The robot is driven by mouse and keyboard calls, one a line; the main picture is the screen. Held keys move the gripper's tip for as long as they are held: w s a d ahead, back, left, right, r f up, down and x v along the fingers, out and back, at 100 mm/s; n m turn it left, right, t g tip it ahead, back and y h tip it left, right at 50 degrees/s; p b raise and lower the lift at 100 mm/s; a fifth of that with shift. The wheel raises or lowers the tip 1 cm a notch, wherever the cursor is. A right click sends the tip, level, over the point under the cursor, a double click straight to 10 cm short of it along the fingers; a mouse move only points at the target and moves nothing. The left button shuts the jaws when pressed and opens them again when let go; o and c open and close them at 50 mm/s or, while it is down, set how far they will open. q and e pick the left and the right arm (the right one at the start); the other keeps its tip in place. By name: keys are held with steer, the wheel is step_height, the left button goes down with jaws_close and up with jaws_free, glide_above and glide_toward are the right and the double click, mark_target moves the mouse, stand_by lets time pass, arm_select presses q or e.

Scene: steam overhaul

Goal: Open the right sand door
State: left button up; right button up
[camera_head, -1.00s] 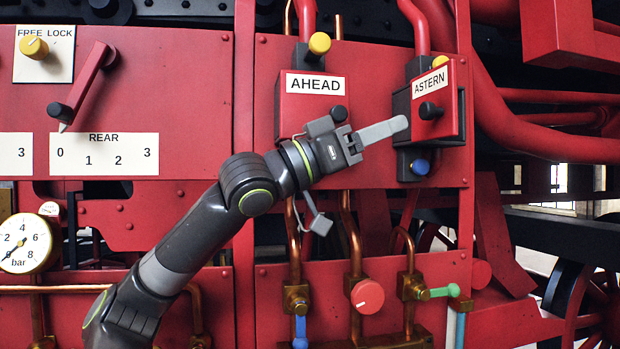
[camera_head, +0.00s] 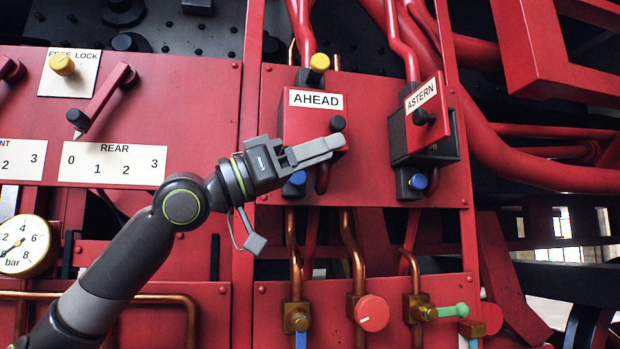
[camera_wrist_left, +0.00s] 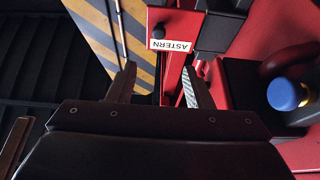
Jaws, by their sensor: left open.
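The right box (camera_head: 428,115) bears a white ASTERN label and a dark knob (camera_head: 424,117). Its red front stands at an angle to the panel, with dark box parts behind it. My left gripper (camera_head: 335,145) is left of this box, in front of the lower part of the AHEAD box, and empty. In the left wrist view, my gripper (camera_wrist_left: 160,86) has its fingers spread. The ASTERN front (camera_wrist_left: 172,32) appears upside down beyond them, apart from the fingertips. My right gripper is out of view.
The AHEAD box (camera_head: 312,108) is close behind my left gripper. A blue knob (camera_head: 418,182) is below the ASTERN box. Red pipes (camera_head: 540,170) run to the right. Copper pipes and a red round valve (camera_head: 371,313) are below. The wrist view shows a yellow-black striped panel (camera_wrist_left: 100,35).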

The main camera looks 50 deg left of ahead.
arm_select(q)
steer(key=shift+s+a+f+b, duration=0.3)
steer(key=shift+s+b, duration=0.1)
steer(key=shift+s, duration=0.1)
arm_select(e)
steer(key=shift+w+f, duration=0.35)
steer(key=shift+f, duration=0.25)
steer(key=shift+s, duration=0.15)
arm_select(q)
steer(key=shift+r, duration=0.15)
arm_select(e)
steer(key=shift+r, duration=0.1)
